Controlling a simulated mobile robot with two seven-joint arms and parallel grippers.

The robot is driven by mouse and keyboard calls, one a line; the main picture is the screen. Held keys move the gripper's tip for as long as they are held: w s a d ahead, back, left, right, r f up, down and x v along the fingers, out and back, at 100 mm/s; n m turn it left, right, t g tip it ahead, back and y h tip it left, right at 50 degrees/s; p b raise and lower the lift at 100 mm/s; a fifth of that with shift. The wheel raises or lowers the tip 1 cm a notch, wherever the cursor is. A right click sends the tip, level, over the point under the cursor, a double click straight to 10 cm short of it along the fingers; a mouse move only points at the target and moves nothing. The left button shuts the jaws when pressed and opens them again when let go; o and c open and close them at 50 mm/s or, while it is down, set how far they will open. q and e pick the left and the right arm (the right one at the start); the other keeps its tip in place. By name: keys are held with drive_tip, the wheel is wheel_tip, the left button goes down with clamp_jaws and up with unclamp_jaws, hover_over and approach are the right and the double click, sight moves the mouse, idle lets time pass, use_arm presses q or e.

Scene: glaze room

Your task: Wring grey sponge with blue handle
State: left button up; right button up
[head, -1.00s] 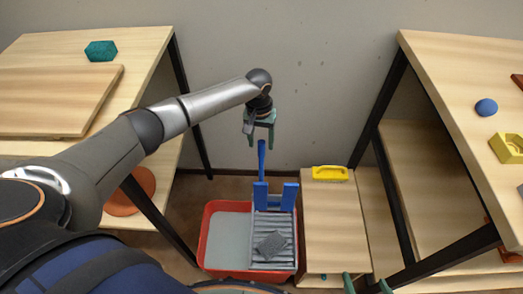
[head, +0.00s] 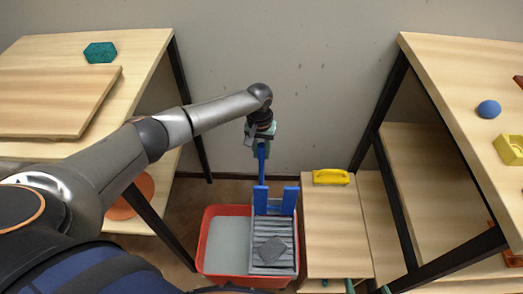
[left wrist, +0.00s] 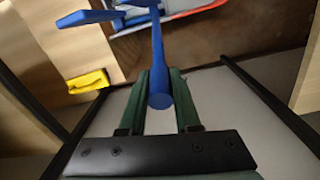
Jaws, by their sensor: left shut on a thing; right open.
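The grey sponge (head: 270,250) lies on the ridged grey wringer plate (head: 272,229) of the red tub. The wringer's blue handle (head: 262,172) stands up behind the plate, beside two blue uprights. My left gripper (head: 262,148) is shut on the top of the handle. In the left wrist view, the blue handle (left wrist: 157,55) runs between the two green fingers of my left gripper (left wrist: 158,82). My right gripper (head: 367,287) is open and empty at the bottom edge of the head view, only its fingertips showing.
The red tub (head: 204,240) holds greyish water on its left side. Wooden tables stand left (head: 145,45) and right (head: 440,60), with dark legs near the tub.

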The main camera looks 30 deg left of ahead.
use_arm(q)
clamp_jaws()
idle(0.8)
